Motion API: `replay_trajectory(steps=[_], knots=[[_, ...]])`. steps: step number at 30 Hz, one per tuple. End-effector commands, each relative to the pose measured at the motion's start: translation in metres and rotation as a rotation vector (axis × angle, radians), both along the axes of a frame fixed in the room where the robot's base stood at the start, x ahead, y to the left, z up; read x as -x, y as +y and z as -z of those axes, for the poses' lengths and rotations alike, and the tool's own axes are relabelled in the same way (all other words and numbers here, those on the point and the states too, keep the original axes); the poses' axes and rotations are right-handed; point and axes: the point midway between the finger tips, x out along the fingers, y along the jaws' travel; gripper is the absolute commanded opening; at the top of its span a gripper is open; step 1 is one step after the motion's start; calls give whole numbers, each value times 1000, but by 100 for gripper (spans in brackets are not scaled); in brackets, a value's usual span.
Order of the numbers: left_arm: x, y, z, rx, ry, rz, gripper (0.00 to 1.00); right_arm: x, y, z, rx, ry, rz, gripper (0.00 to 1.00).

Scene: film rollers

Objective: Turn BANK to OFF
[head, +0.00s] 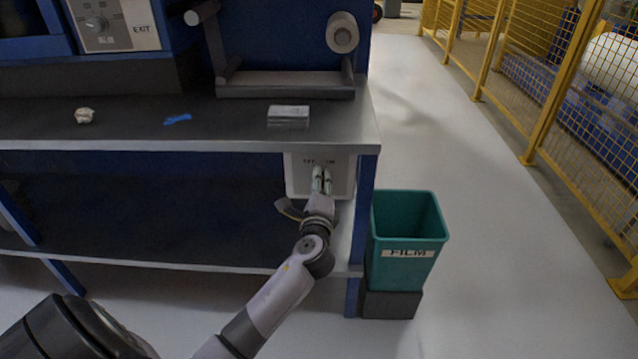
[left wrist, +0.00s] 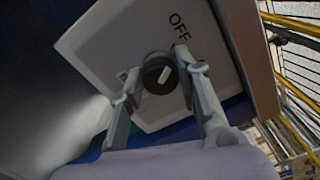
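The switch panel (head: 343,177), a light grey box, hangs under the right end of the bench, with small lettering along its top. In the left wrist view the panel (left wrist: 100,42) carries a round dark knob (left wrist: 152,72) with a white bar. "OFF" is printed above and right of the knob; a second label at its left is mostly hidden by a finger. My left gripper (head: 321,180) is at the panel. In the wrist view its fingers (left wrist: 160,78) are apart, one on each side of the knob; contact is unclear. My right gripper is out of view.
The bench top (head: 225,118) above holds a grey block (head: 288,112), a blue scrap (head: 177,119) and a crumpled pale piece (head: 84,115). A teal FILM bin (head: 405,235) stands right of the bench. A yellow fence (head: 560,90) borders the clear floor at the right.

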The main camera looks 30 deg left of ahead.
Motion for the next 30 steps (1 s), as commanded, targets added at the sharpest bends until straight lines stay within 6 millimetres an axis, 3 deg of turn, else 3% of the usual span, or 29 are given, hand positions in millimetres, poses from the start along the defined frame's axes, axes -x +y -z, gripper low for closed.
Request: replay_trajectory(steps=[9,19,23,30], knots=[[0,0,0,-1,1,0,51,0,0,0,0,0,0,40],[3,-2,1,-1,2,1,51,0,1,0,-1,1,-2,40],[17,-11,2,1,3,2,51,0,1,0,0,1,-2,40],[61,-38,2,2,3,2,51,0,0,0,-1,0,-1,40]])
